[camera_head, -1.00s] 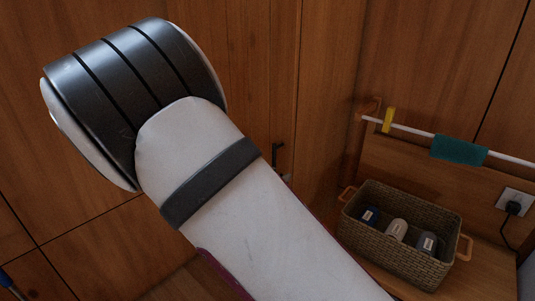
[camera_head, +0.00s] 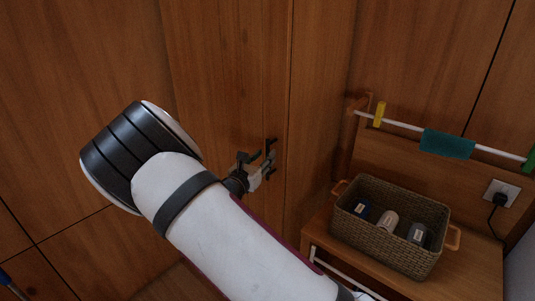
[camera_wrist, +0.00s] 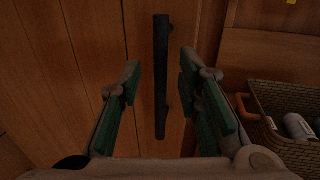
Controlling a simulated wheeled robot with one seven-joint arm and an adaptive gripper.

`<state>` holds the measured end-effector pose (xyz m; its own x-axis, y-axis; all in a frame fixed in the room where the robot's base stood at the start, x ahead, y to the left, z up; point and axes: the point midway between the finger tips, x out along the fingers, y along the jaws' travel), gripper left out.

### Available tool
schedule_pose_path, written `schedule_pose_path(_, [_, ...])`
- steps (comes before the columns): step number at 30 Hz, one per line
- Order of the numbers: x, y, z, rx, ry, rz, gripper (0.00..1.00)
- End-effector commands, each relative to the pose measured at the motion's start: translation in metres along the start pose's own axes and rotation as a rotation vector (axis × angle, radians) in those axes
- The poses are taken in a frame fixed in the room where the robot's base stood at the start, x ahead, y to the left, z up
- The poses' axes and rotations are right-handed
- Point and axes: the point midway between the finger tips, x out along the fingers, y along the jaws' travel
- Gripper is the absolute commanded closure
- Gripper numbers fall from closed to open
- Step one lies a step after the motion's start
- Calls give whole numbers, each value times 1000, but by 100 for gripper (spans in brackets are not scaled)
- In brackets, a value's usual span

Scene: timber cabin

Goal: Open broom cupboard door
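The cupboard door (camera_head: 225,75) is a tall wooden panel and looks closed. Its handle (camera_wrist: 161,75) is a dark vertical bar, seen upright in the wrist view between my fingers; in the head view the handle (camera_head: 271,150) shows just beyond my gripper. My gripper (camera_wrist: 160,85) is open, with green-padded fingers on either side of the handle and visible gaps to both. In the head view my gripper (camera_head: 256,170) is at the handle, partly hidden by my arm. Whether any finger touches the handle cannot be told.
A woven basket (camera_head: 383,253) with several bottles stands on a wooden bench (camera_head: 470,282) to the right. Above it a white rail (camera_head: 402,125) carries a teal cloth (camera_head: 447,143) and a yellow clip (camera_head: 379,114). A socket with a black plug (camera_head: 500,199) is at far right.

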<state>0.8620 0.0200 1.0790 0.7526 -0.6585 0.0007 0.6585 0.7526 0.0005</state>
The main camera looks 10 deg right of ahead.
Motion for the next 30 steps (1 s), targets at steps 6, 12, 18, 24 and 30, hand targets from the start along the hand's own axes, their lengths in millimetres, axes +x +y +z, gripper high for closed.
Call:
schedule_pose_path(6, [24, 0, 0, 0, -1, -1, 69])
schedule_pose_path(12, [29, 0, 0, 0, 0, 0, 69])
schedule_pose_path(18, [29, 0, 0, 0, 0, 0, 73])
schedule_pose_path(24, [29, 0, 0, 0, 0, 0, 100])
schedule_pose_path(30, [28, 0, 0, 1, 0, -1, 100])
